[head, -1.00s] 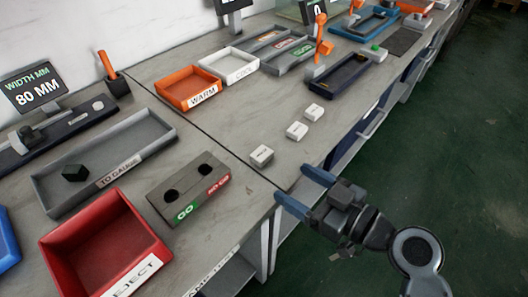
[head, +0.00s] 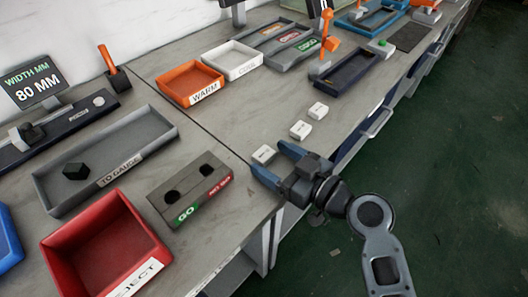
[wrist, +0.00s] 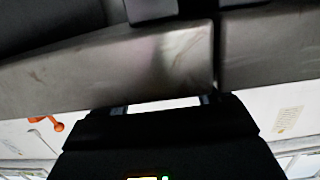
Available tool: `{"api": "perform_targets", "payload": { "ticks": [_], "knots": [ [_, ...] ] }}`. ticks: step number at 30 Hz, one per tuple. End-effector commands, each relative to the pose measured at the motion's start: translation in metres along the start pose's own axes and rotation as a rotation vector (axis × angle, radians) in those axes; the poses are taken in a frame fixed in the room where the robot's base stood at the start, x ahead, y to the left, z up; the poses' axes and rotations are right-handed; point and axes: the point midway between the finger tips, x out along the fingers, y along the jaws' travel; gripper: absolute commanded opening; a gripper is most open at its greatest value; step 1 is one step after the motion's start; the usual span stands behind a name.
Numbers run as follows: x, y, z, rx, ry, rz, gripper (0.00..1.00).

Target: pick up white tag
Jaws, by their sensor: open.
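Three small white tags with dark print lie on the grey bench in the head view: a near one (head: 264,154), a middle one (head: 300,130) and a far one (head: 318,111). My gripper (head: 269,158) is open at the bench's front edge. Its blue fingers point at the near tag, with one fingertip on either side of its near end. I cannot tell whether they touch it or how high they are. In the wrist view, a pale strip (wrist: 165,105) shows between the fingertips; most of the fingers are hidden behind the dark gripper body.
The go/no-go gauge block (head: 190,190) stands left of my gripper. The red reject bin (head: 105,245), gauge tray (head: 150,150), orange warm tray (head: 190,85) and white tray (head: 232,63) stand around. A dark tray (head: 345,75) lies beyond the tags.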

Motion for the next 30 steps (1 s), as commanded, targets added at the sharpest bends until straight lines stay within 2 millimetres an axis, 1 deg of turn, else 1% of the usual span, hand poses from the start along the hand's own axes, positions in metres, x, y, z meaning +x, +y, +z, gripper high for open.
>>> {"api": "perform_targets", "payload": {
  "ticks": [1,3,10,11,27,29,30],
  "knots": [
    [0.0051,-0.0005,-0.0007,0.0,0.0,-0.002,0.77],
    [0.009,-0.0005,-0.0003,0.0,0.0,-0.001,0.77],
    [0.0099,-0.0003,0.0001,0.0,0.0,0.0,0.77],
    [0.0099,-0.0003,0.0001,0.0,0.0,0.0,0.75],
    [0.0095,-0.0003,0.0002,0.0,0.0,0.0,0.23],
    [0.0095,-0.0003,0.0002,0.0,0.0,0.0,0.18],
    [0.0095,-0.0003,0.0001,0.0,0.0,0.0,0.17]
  ]
}}
